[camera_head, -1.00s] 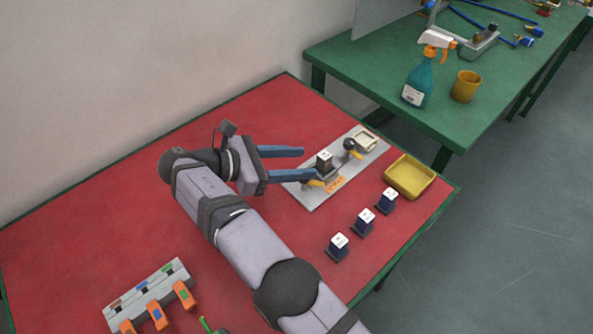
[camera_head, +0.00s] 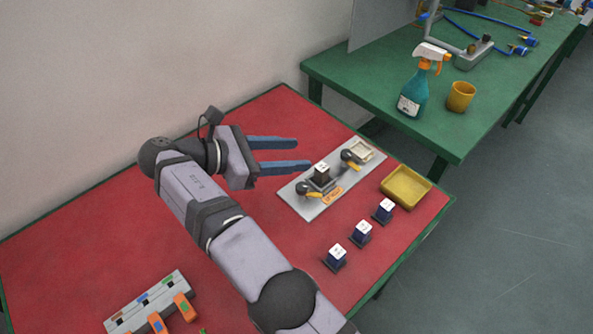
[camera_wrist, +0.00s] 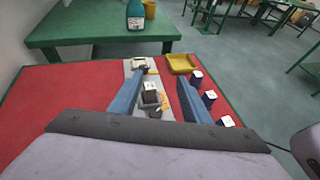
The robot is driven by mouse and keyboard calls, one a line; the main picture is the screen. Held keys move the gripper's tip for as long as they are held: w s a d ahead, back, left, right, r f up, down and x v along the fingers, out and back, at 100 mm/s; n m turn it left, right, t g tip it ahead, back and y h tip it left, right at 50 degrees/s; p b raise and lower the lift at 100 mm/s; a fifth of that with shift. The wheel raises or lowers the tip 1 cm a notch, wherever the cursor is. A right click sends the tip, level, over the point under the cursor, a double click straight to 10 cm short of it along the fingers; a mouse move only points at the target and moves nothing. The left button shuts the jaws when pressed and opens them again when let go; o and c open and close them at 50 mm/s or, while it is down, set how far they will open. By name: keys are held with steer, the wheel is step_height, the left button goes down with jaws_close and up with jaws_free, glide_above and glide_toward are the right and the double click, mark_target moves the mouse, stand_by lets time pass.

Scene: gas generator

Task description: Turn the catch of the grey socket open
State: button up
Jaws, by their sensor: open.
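A grey plate (camera_head: 318,208) lies on the red table, with an orange label on it. A dark block with a white top (camera_head: 321,172) stands in its middle, apparently in the socket. A dark round knob with a yellow lever (camera_head: 303,189) is at the plate's near end, and another knob with a yellow lever (camera_head: 348,157) is beyond the block. I cannot tell which part is the catch. My gripper (camera_head: 303,155) is open and empty, its blue fingers just left of the plate and apart from it. In the wrist view, the block (camera_wrist: 150,91) shows between the fingers.
A yellow tray (camera_head: 407,187) and several dark blocks with white tops (camera_head: 361,233) stand right of the plate. A grey rack with orange-handled pieces (camera_head: 150,300) is at the lower left. A spray bottle (camera_head: 412,92) and yellow cup (camera_head: 461,96) stand on the green table.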

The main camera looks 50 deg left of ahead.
steer(key=s+d+r+n+t+y+p, duration=0.1)
steer(key=s+r, duration=0.1)
steer(key=r, duration=0.4)
steer(key=s+d+r+n+p, duration=0.1)
steer(key=s+r+p, duration=0.1)
steer(key=r, duration=0.4)
steer(key=n+y, duration=0.9)
glide_toward(300, 188)
steer(key=w+d+r, duration=0.1)
steer(key=w+r, duration=0.2)
steer(key=shift+s+a+f+m+g, duration=0.35)
steer(key=shift+f+m+g, duration=0.1)
steer(key=shift+f, duration=0.15)
steer(key=shift+s+a+f+m+g, duration=0.2)
steer(key=shift+s+f+m+g, duration=0.15)
steer(key=shift+f+g, duration=0.15)
steer(key=shift+w, duration=0.1)
steer(key=shift+p+x, duration=0.85)
steer(key=shift+x, duration=2.85)
